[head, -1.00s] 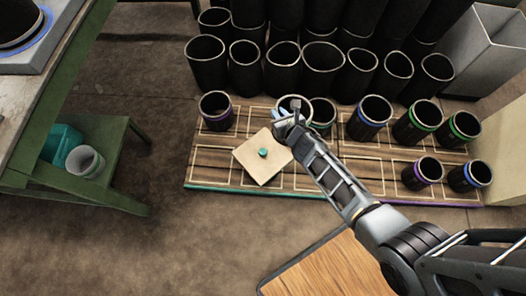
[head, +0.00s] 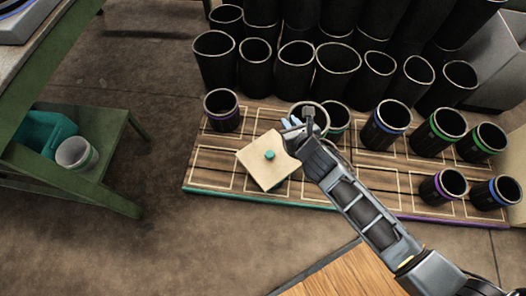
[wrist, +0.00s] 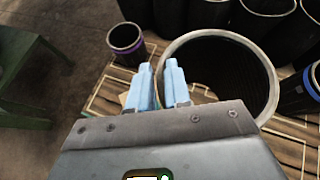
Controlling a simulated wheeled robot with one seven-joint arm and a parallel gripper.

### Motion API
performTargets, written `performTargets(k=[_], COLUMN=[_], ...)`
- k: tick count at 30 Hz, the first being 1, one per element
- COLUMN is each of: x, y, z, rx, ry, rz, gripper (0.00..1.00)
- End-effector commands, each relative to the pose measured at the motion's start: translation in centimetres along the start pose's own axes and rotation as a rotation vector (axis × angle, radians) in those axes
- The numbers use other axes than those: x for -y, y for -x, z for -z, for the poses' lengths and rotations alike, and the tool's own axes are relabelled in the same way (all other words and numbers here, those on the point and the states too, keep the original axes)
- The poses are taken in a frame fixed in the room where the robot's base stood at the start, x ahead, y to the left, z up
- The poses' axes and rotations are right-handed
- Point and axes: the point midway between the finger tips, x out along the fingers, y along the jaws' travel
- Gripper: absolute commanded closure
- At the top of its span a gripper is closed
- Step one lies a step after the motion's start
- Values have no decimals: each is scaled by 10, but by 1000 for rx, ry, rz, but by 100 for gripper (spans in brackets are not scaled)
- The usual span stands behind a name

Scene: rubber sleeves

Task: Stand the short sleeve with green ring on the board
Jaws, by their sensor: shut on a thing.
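My gripper (head: 296,127) is shut on the near wall of a dark sleeve with a pale rim (head: 309,107). In the wrist view the two light blue fingers (wrist: 160,85) straddle the rim of this wide, open sleeve (wrist: 262,72). Its ring is hidden, so I cannot tell the ring colour or whether its foot touches the board. The wooden board (head: 215,178), marked with pale outlined cells, lies below. A sleeve with a greenish ring (head: 339,118) stands just right of the held one. Two green-ringed sleeves (head: 441,138) (head: 484,145) stand on the board's right side.
A square beige plate with a green knob (head: 255,168) lies left of my gripper. A purple-ringed sleeve (head: 223,118) stands at the board's left. Blue-ringed (head: 379,133) and purple-ringed (head: 437,190) sleeves stand right. Tall black sleeves (head: 296,73) crowd behind. Front-left cells look clear.

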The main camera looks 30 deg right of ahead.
Motion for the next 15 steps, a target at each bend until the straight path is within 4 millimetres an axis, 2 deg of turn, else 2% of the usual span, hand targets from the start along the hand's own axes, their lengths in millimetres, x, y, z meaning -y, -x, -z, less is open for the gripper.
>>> performTargets(k=[15], x=[-89], y=[-52], z=[29], rx=[4], ry=[0], rz=[-2], gripper=[100])
